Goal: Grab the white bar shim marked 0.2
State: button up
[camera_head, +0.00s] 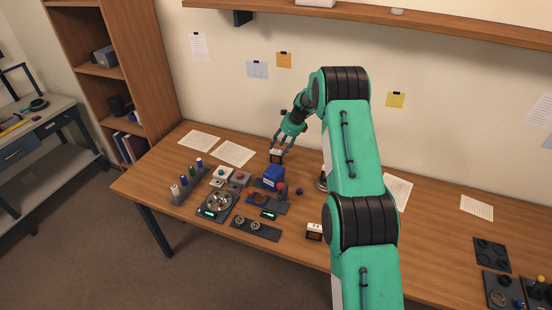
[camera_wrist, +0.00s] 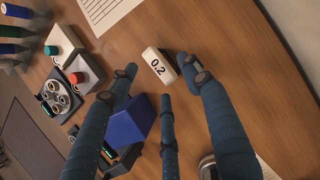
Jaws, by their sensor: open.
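The white bar shim marked 0.2 (camera_wrist: 159,67) shows in the wrist view near the middle, its printed face toward the camera. In the head view my gripper (camera_head: 283,140) is just above the shim. Nothing is seen between the fingers' pads, and I cannot tell whether any finger touches the shim.
A blue block (camera_head: 272,177) stands just in front of the shim. Blocks with a red and a green button (camera_head: 222,174), a rack of coloured bottles (camera_head: 186,184) and a round dark device (camera_head: 218,203) are to the left. A similar white-topped block (camera_head: 314,230) sits nearer the front edge.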

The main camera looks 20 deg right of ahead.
aim_at(277, 151)
jog(key=shift+f, duration=0.15)
jog(key=shift+a+b+x, duration=0.1)
jog(key=shift+b+x, duration=0.2)
jog(key=shift+x, duration=1)
jog(key=shift+a+b+x, duration=0.15)
jog(key=shift+b+x, duration=0.15)
jog(key=shift+x, duration=1)
grip_shut()
